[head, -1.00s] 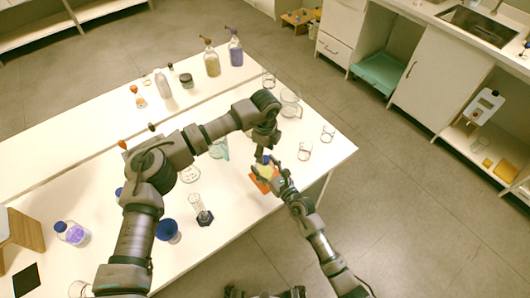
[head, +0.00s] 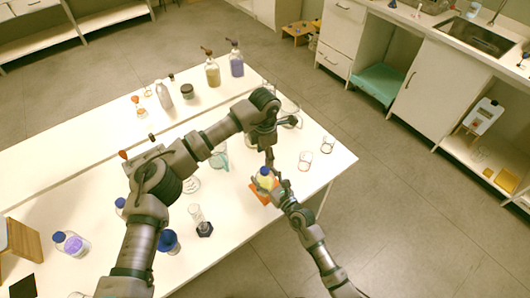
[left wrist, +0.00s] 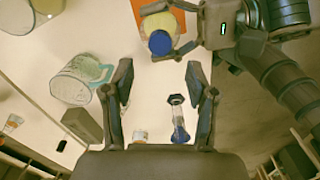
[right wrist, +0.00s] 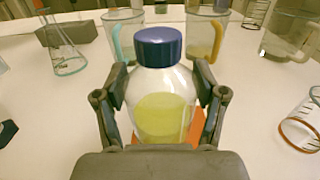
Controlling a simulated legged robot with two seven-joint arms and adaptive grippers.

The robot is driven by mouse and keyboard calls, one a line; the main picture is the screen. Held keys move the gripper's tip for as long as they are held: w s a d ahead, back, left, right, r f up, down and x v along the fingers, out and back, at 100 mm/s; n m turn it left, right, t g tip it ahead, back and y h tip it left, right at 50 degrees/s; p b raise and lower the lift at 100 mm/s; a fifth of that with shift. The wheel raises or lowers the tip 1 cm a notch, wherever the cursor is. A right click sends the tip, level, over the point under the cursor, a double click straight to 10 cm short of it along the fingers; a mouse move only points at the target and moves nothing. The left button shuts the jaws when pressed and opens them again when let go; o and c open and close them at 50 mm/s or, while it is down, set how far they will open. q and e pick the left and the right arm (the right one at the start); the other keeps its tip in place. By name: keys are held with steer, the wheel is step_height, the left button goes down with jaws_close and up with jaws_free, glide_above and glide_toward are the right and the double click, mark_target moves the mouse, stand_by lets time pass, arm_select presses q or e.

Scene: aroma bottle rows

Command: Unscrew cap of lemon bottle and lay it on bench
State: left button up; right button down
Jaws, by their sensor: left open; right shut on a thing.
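The lemon bottle (head: 265,182), clear with yellow liquid, is upright with its blue cap (right wrist: 158,46) on its neck. The bottle also shows in the right wrist view (right wrist: 163,115), where my right gripper (right wrist: 162,78) is shut on its body from both sides. An orange mat (head: 257,194) lies at the bottle; whether the base touches it I cannot tell. My left gripper (head: 269,154) is open and empty, just above the cap in the head view. In the left wrist view the cap (left wrist: 160,42) is beyond the fingertips of this gripper (left wrist: 159,76), not between them.
The white bench (head: 255,225) holds beakers (head: 306,160), a graduated cylinder (head: 201,222) and a blue-capped bottle (head: 70,243). More bottles (head: 212,72) stand along the back. A flask (right wrist: 63,45) and mugs are near the lemon bottle. Bare bench shows right of it.

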mark_target(265, 169)
arm_select(q)
steer(key=shift+m, duration=0.8)
arm_select(e)
steer(key=shift+f, duration=0.2)
arm_select(q)
steer(key=shift+f, duration=0.3)
arm_select(e)
steer(key=shift+s, duration=0.1)
arm_select(q)
step_height(265, 169, down, 7)
steer(key=shift+f, duration=0.15)
jaws_close()
